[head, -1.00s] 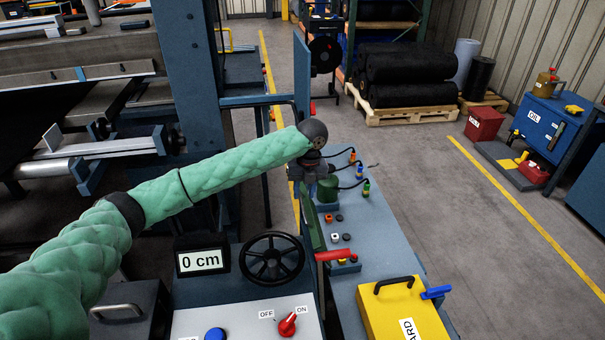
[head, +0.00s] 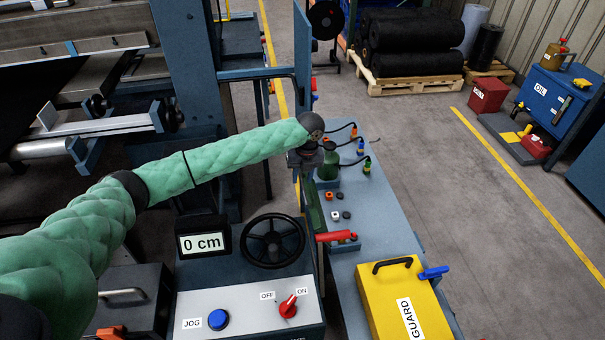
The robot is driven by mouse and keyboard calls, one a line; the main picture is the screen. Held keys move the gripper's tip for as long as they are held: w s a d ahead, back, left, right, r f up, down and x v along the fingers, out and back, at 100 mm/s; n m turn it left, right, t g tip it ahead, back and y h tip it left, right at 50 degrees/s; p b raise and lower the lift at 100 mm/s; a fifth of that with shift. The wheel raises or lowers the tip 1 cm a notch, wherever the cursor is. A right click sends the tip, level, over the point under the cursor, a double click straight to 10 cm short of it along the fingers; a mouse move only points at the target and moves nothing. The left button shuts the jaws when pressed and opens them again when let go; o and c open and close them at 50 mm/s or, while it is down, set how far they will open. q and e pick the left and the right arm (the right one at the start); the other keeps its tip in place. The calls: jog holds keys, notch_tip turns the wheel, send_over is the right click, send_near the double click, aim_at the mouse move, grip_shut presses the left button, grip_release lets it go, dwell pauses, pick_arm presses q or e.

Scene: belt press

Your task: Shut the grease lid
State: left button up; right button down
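My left arm reaches across from the left, and my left gripper (head: 306,160) points down at its end over the far left part of the blue bench (head: 385,215). Its wrist hides most of the fingers, so I cannot tell if they are open or shut. A green rounded container (head: 329,166) stands just right of the gripper; whether they touch is unclear. A dark green upright panel (head: 313,212) stands below the gripper along the bench's left edge. I see no grease label, so I cannot tell which part is the grease lid. My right gripper is out of view.
A control console with a handwheel (head: 272,241), red switch (head: 288,310) and blue JOG button (head: 219,319) stands in front. A red lever (head: 336,236) and yellow GUARD box (head: 404,300) are to the right. Cables with coloured plugs (head: 360,148) lie on the bench.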

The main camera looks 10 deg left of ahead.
pick_arm(q)
jog(key=shift+f, duration=0.2)
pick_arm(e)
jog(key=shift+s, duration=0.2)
pick_arm(q)
grip_shut()
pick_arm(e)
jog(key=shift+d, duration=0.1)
pick_arm(q)
jog(key=shift+d, duration=0.1)
jog(key=shift+w+d+r, duration=0.2)
jog(key=shift+d+r, duration=0.05)
jog(key=shift+d, duration=0.2)
jog(key=w+d+g+y, duration=0.1)
jog(key=w+d+y, duration=0.2)
jog(key=d, duration=0.7)
jog(key=shift+w+g+y, duration=0.4)
jog(key=shift+w, duration=0.1)
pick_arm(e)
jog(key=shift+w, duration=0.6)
